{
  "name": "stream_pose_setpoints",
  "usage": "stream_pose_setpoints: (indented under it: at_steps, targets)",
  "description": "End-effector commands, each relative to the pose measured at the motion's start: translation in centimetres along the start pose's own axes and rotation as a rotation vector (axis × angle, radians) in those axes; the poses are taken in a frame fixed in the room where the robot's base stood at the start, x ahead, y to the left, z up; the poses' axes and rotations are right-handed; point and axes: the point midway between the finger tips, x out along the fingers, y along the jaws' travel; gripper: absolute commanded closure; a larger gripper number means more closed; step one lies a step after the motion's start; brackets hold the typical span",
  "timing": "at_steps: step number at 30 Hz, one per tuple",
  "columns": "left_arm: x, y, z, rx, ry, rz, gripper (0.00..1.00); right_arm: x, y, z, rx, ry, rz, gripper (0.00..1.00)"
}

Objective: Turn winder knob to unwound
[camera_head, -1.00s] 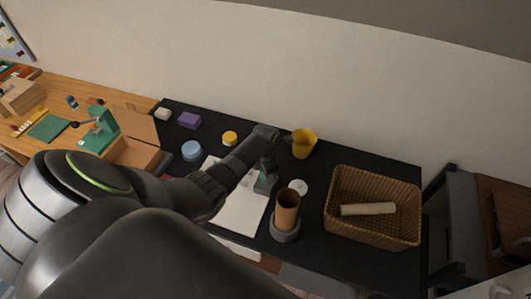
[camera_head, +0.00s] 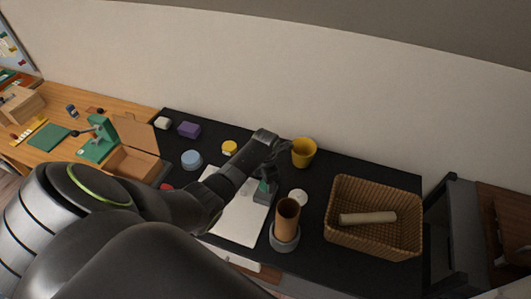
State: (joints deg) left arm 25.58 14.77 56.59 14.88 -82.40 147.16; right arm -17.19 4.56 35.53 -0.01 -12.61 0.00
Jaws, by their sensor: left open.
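My left gripper (camera_head: 268,172) reaches over the black desk top and points down. It is open, just above a small grey and green device (camera_head: 262,194) at the right edge of a white sheet. This device may be the winder, but the gripper covers much of it and I cannot make out its knob or the knob's setting. Whether the fingers touch it is too small to tell. My right gripper is not in view.
A brown cup in a grey holder (camera_head: 285,236) and a white disc (camera_head: 298,197) stand close right of the device. A yellow cup (camera_head: 304,153) is behind. A wicker basket (camera_head: 373,248) holds a pale roll (camera_head: 368,218). A green lever device (camera_head: 98,146) stands left.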

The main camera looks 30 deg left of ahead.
Motion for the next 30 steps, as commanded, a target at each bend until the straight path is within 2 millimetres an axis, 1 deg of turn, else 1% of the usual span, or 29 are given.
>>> stream_pose_setpoints:
  at_steps: [3,8,21,25,30]
  targets:
    - [-1.3,0.0,-0.1,0.0,-0.002,0.002,0.38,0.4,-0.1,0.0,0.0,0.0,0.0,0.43]
    - [-4.3,0.0,0.0,0.001,-0.003,0.004,0.38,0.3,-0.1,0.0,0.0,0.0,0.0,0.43]
    - [-12.9,0.1,0.0,0.0,-0.002,0.006,0.38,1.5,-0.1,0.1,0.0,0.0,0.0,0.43]
    - [-14.7,0.0,0.0,0.0,-0.002,0.003,0.38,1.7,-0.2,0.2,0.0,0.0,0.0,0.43]
    - [-15.7,0.0,0.0,-0.001,0.0,0.002,0.38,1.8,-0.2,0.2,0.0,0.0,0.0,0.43]
